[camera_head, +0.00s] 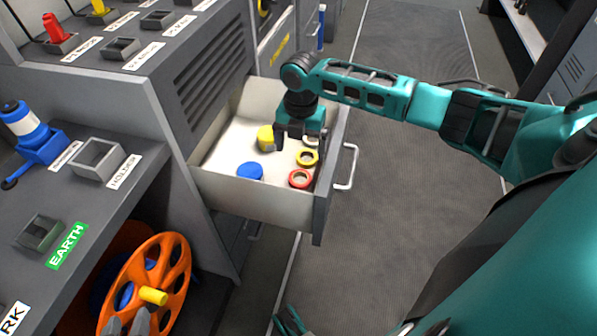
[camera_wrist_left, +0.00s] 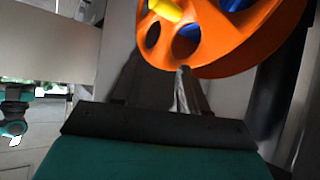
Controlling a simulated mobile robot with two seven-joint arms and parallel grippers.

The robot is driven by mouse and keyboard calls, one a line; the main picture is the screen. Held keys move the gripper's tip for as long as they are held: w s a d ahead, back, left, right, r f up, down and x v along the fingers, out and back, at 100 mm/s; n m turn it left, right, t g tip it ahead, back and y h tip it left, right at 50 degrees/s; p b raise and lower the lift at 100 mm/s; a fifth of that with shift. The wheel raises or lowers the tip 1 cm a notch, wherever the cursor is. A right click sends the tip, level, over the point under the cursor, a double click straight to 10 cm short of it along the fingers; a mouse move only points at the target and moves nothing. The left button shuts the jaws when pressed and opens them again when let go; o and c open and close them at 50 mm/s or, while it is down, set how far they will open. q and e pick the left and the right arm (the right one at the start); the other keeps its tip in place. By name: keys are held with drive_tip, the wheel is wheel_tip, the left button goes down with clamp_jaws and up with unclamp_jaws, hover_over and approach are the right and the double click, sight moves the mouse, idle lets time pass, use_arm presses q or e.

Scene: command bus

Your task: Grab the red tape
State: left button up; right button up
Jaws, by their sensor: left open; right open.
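The red tape (camera_head: 300,186) is a small ring lying flat in the open drawer, near its front right corner in the head view. My right gripper (camera_head: 299,142) is open and points down over the drawer, behind the red tape and apart from it. Nothing shows between its fingers. My left gripper (camera_head: 128,322) is open at the lower left, by the orange reel (camera_head: 178,262). Its fingers also show in the left wrist view (camera_wrist_left: 160,88), just below the reel (camera_wrist_left: 245,45); I cannot tell whether they touch it.
The drawer (camera_head: 258,194) also holds a yellow tape ring (camera_head: 309,164), a blue roll (camera_head: 250,171), a yellow roll (camera_head: 265,138) and a pale ring partly hidden by my right gripper. The drawer's handle (camera_head: 349,166) sticks out to the right. The aisle floor (camera_head: 400,200) is clear.

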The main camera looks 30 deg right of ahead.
drive_tip(key=b, duration=0.2)
hover_over(300, 182)
wheel_tip(300, 182, down, 6)
drive_tip(key=shift+r, duration=0.1)
wheel_tip(300, 182, down, 4)
drive_tip(key=shift+f+b, duration=0.15)
drive_tip(key=shift+b, duration=0.6)
drive_tip(key=shift+f, duration=0.3)
use_arm(q)
drive_tip(key=shift+w+d+f, duration=0.25)
drive_tip(key=shift+d+f, duration=0.4)
drive_tip(key=shift+f, duration=0.3)
use_arm(e)
drive_tip(key=shift+c, duration=0.2)
use_arm(q)
drive_tip(key=shift+a, duration=0.15)
use_arm(e)
drive_tip(key=c, duration=1.1)
